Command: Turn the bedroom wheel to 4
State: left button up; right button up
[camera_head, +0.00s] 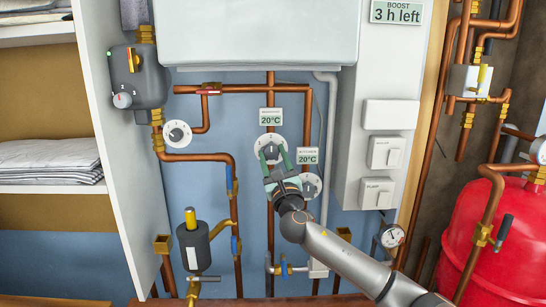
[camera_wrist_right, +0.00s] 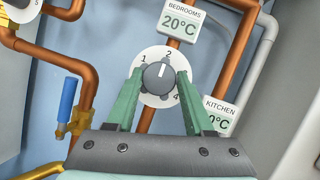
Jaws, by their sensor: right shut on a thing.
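The bedroom wheel is a dark grey knob on a white dial (camera_head: 269,140), on a copper pipe below the tag reading 20°C. In the right wrist view the knob (camera_wrist_right: 158,76) shows a white mark that points up, close to the 2. The 1 shows to its left and the 4 at lower right; the 3 is hidden, seemingly behind a finger. My right gripper (camera_head: 273,151) has its green fingers on either side of the knob and is shut on it. My left gripper is out of view.
The kitchen dial (camera_head: 312,186) sits just to the lower right, partly behind my gripper. Another dial (camera_head: 177,133) is at the left. Blue-handled valves (camera_head: 235,245) and a grey pump with a yellow top (camera_head: 193,240) are lower left. A red tank (camera_head: 500,240) stands right.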

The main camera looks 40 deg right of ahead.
grip_shut()
